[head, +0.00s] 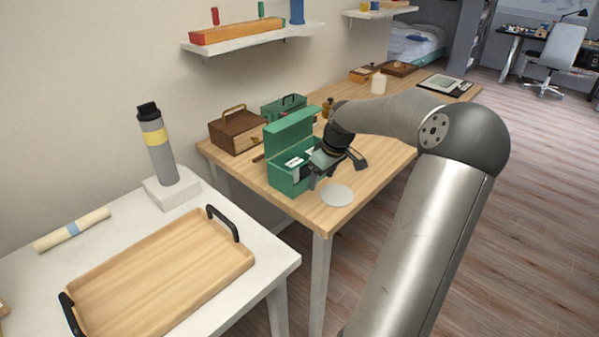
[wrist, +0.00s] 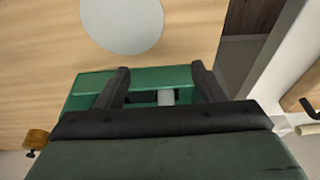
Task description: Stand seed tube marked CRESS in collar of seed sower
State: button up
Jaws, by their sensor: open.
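My gripper (head: 338,169) is open just above the front of an open green box (head: 284,178) on the wooden desk. In the wrist view its two dark fingers (wrist: 162,78) are spread over the green box (wrist: 150,77). A small pale piece (wrist: 166,97) shows between the fingers inside the box; I cannot tell whether it is the tube. White items (head: 294,162) lie in the box in the head view, partly hidden by my gripper. No CRESS marking is readable, and I cannot pick out the seed sower or its collar for certain.
A pale round disc (head: 337,195) lies at the desk's near corner. A wooden case (head: 237,132) and another green box (head: 284,107) stand behind. On the white table are a wooden tray (head: 160,275), and a grey cylinder with a yellow band (head: 157,148) on a white block.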

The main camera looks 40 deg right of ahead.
aim_at(296, 163)
jog(key=w, duration=0.3)
jog(key=w+a, duration=0.1)
jog(key=w, duration=0.2)
jog(key=shift+w+a+p, duration=0.15)
jog(key=shift+w+p, duration=0.2)
jog(key=shift+w, duration=0.05)
jog(key=w, duration=0.2)
jog(key=shift+w+a, duration=0.2)
jog(key=shift+w, duration=0.15)
jog(key=shift+w+x, duration=0.25)
jog(key=shift+x, duration=0.85)
jog(key=shift+w+f, duration=0.15)
jog(key=shift+f, duration=0.3)
jog(key=c, duration=0.8)
